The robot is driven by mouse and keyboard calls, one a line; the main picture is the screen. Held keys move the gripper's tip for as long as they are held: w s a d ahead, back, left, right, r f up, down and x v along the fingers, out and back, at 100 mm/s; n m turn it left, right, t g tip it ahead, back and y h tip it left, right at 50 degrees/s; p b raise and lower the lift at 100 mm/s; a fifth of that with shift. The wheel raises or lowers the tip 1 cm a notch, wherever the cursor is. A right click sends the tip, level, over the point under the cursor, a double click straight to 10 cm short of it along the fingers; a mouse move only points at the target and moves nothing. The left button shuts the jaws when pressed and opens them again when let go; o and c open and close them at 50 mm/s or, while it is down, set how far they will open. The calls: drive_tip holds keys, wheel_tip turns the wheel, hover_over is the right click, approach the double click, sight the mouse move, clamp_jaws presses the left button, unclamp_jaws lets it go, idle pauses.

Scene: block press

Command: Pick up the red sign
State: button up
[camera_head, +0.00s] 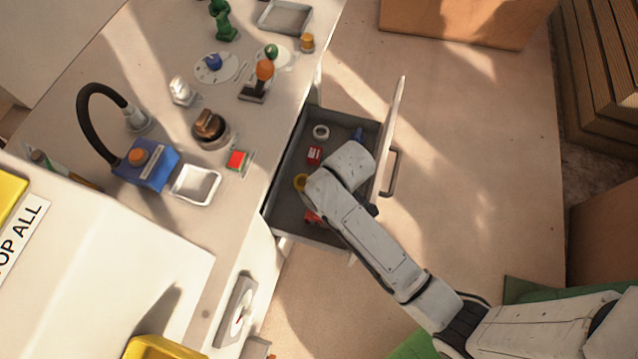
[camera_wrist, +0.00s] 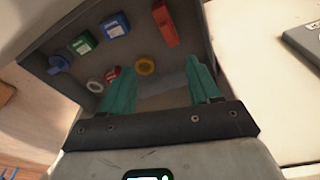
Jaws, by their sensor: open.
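Two red pieces lie in the open drawer, and I cannot tell for sure which is the red sign. A small red piece with a pale mark (camera_head: 314,155) lies between a white ring and a yellow ring; it also shows in the wrist view (camera_wrist: 113,73). A longer red block (camera_wrist: 165,25) lies beyond the yellow ring in the wrist view, partly showing in the head view (camera_head: 312,216). My gripper (camera_wrist: 158,72) is open and empty, its teal fingers apart over the drawer. In the head view my arm hides the fingers.
The grey drawer (camera_head: 283,197) also holds a yellow ring (camera_wrist: 145,66), a white ring (camera_wrist: 95,85), a blue block (camera_wrist: 115,25), a green block (camera_wrist: 83,43) and a blue knob-like piece (camera_wrist: 58,64). Its front panel (camera_head: 397,110) and walls surround my gripper. The tabletop is left.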

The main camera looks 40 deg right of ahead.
drive_tip(key=f+n, duration=0.1)
drive_tip(key=f, duration=0.1)
drive_tip(key=w+a+f+n+g, duration=0.1)
drive_tip(key=f, duration=0.2)
drive_tip(key=w+a+f+n, duration=0.1)
drive_tip(key=f, duration=0.1)
drive_tip(key=shift+w+f+g, duration=0.15)
drive_tip(key=shift+w+g, duration=0.05)
drive_tip(key=shift+g, duration=0.2)
wheel_tip(320, 180, down, 11)
drive_tip(key=b, duration=0.3)
drive_tip(key=shift+s+b, duration=0.15)
drive_tip(key=shift+b, duration=0.2)
drive_tip(key=shift+c, duration=0.3)
drive_tip(key=c, duration=1)
